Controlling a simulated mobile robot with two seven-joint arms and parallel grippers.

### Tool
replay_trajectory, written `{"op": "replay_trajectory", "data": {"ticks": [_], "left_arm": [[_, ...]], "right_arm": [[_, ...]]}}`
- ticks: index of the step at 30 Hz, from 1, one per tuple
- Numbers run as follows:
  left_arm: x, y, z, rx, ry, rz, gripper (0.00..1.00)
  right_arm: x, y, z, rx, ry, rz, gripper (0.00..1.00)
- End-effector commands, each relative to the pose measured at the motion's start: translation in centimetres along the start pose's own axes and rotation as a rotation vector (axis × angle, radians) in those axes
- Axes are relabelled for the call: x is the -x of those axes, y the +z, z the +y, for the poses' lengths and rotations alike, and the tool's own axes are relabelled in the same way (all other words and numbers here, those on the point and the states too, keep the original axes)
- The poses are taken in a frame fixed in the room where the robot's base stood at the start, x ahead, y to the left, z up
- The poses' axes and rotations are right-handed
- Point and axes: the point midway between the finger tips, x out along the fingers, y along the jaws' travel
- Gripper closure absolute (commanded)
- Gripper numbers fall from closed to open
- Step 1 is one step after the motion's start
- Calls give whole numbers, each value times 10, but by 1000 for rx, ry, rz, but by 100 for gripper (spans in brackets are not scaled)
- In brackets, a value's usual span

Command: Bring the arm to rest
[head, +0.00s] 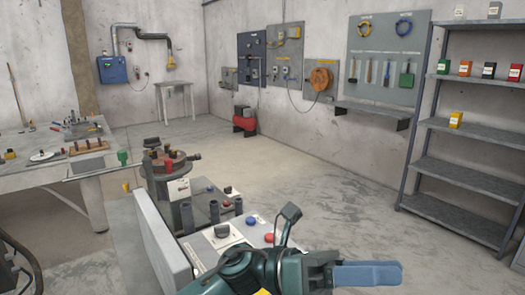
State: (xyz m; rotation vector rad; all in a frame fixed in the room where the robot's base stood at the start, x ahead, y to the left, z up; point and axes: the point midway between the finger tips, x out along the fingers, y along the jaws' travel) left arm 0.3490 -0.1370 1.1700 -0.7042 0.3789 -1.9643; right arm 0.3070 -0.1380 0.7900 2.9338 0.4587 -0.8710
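My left arm comes in at the bottom middle of the head view, dark teal with black joints. Its gripper (368,274) points right, with a blue finger part seen from the side. The fingers overlap in this view, so I cannot tell whether it is open or shut. I see nothing clearly held in it. My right gripper is not in view.
A workbench (40,180) with tools is at the left. A grey shelf unit (465,178) with small coloured boxes stands at the right. Tool boards (386,50) hang on the back wall. A red and black item (244,121) sits by that wall. The middle floor is clear.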

Motion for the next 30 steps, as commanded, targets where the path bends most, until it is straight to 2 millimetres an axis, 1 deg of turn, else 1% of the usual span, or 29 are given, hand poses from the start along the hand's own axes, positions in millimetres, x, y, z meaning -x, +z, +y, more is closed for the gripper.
{"op": "replay_trajectory", "data": {"ticks": [1,2,3,5,6,8,9,11,12,14,15,17,18,19,20,21,23,24,27,30], "left_arm": [[11,6,5,119,11,-147,64],[20,10,9,189,18,-233,64],[33,15,15,285,29,-348,64],[57,18,26,431,45,-519,64],[75,17,34,528,55,-632,64],[105,10,48,676,70,-801,64],[127,1,57,775,80,-913,64],[160,-17,69,920,93,-1080,64],[183,-33,76,1016,101,-1192,64],[216,-63,84,1158,115,-1361,64],[237,-86,87,1248,122,-1472,64],[264,-122,88,1373,132,-1630,64],[280,-146,87,1446,137,-1727,64],[291,-164,85,1496,140,-1795,64],[300,-180,82,1542,144,-1859,64],[310,-202,78,1597,149,-1940,64],[323,-232,70,1670,154,-2051,64],[330,-251,64,1711,157,-2119,64],[342,-288,50,1790,163,-2254,64],[348,-309,40,1833,167,-2336,64]], "right_arm": [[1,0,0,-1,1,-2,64],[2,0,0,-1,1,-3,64],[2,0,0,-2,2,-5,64],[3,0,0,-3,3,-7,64],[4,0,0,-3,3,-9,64],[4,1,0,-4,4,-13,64],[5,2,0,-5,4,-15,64],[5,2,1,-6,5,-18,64],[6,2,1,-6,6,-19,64],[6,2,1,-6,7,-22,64],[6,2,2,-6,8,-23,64],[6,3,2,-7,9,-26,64],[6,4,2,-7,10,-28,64],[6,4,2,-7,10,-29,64],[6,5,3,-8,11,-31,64],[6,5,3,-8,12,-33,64],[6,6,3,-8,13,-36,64],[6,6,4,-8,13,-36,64],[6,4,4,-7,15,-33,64],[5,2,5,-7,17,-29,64]]}}
